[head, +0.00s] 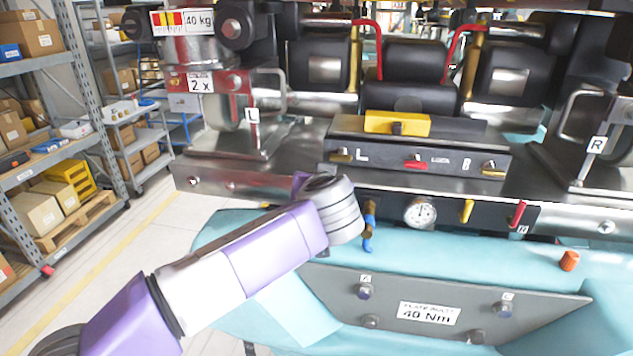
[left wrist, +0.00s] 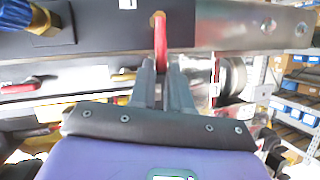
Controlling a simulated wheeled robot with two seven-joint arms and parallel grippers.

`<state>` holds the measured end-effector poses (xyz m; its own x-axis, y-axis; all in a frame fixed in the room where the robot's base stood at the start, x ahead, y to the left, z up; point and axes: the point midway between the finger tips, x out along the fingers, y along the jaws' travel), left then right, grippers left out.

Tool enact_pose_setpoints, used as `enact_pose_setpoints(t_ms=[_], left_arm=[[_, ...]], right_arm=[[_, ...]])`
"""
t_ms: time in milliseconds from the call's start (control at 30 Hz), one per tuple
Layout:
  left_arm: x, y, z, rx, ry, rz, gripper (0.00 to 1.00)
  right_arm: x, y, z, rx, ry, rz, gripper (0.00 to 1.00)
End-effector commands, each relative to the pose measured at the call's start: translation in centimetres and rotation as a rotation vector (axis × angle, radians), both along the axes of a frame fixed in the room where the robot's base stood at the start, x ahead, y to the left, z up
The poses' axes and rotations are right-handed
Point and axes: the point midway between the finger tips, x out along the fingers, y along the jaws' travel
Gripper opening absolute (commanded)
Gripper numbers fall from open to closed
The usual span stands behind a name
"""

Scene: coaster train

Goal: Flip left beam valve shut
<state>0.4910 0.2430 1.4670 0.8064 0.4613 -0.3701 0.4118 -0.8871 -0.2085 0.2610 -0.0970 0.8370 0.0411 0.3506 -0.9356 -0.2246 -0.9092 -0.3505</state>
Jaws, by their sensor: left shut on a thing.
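A red valve lever (left wrist: 160,31) hangs from a brass stem on a dark panel in the left wrist view. My left gripper (left wrist: 161,68) is shut on this lever, with its two grey fingers on either side of it. In the head view my left wrist covers the left part of the lower valve panel (head: 448,212), hiding the fingers and the held lever. On that panel a yellow lever (head: 467,211) and another red lever (head: 517,214) show at the right. My right gripper is in neither view.
A blue-handled valve (head: 369,230) and a round gauge (head: 420,212) are close to the right of my left wrist. A upper box (head: 420,150) carries more levers. A teal surface (head: 470,255) with an orange cap (head: 569,261) lies below. Shelves stand at left.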

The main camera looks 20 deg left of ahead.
Motion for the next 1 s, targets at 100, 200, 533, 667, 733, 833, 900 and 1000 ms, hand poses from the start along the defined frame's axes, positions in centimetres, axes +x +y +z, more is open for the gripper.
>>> enact_pose_setpoints(t_ms=[100,200,533,667,733,833,900,1000], left_arm=[[0.0,0.1,-0.4,0.0,0.01,0.001,0.0],[0.0,0.0,-0.4,-0.002,0.01,0.001,0.0],[0.0,0.0,-0.2,-0.002,0.005,-0.001,0.42],[0.0,-0.1,-0.1,-0.002,0.003,-0.001,0.42],[-0.2,-0.2,0.0,-0.002,0.002,-0.001,0.42],[-1.0,-0.7,0.4,0.002,-0.001,-0.003,0.42],[-1.8,-1.1,0.8,0.002,-0.002,-0.002,0.42],[-3.3,-2.0,1.4,0.001,-0.001,-0.003,0.42]], right_arm=[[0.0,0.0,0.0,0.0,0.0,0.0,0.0],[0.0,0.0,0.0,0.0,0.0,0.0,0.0],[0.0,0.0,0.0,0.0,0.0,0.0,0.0],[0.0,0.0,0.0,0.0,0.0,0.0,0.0],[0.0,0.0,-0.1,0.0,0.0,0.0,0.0],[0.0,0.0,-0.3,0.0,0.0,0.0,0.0],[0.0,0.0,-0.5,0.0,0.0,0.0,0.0],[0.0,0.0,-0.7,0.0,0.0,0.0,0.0]])
